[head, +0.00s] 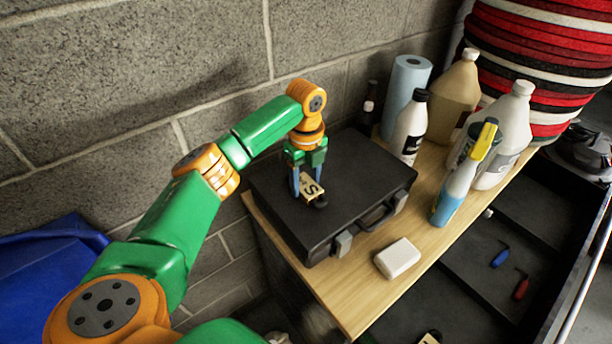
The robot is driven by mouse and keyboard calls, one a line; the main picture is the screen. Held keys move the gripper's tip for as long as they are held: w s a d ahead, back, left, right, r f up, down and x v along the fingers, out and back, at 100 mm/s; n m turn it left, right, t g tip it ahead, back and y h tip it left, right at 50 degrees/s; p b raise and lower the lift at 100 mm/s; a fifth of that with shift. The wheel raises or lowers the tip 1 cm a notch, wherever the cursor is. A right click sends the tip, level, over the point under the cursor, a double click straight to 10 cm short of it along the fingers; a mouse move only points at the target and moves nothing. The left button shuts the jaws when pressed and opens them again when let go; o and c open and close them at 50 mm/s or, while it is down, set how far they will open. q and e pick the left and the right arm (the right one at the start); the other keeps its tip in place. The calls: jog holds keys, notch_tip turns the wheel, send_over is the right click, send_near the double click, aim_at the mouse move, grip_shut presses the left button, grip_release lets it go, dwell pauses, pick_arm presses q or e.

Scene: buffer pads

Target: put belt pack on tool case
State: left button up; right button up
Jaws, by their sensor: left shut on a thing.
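The black tool case (350,185) lies flat on a wooden shelf, its handle and latches toward the front right. My left gripper (308,186) points down over the left part of the case lid. It is shut on the belt pack (314,190), a small tan and black piece with a dark letter on it. The belt pack is at the lid surface; I cannot tell whether it touches the lid. My right gripper is not in view.
A white block (397,258) sits on the wooden shelf (345,300) in front of the case. Several bottles, including a spray bottle (462,180), and a blue roll (405,95) stand right of the case. A block wall (130,80) is behind. Red and black pads (550,60) are stacked at right.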

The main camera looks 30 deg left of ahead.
aim_at(306, 184)
pick_arm(q)
jog(key=shift+s, duration=0.1)
jog(key=shift+f, duration=0.15)
jog(key=o, duration=1.3)
jog(key=shift+w, duration=0.3)
jog(key=shift+o, duration=0.2)
jog(key=shift+s, duration=0.1)
jog(key=shift+r, duration=0.2)
notch_tip(306, 184, up, 3)
jog(key=shift+f+b, duration=0.1)
jog(key=shift+b, duration=0.7)
notch_tip(306, 184, up, 9)
jog(key=p, duration=0.1)
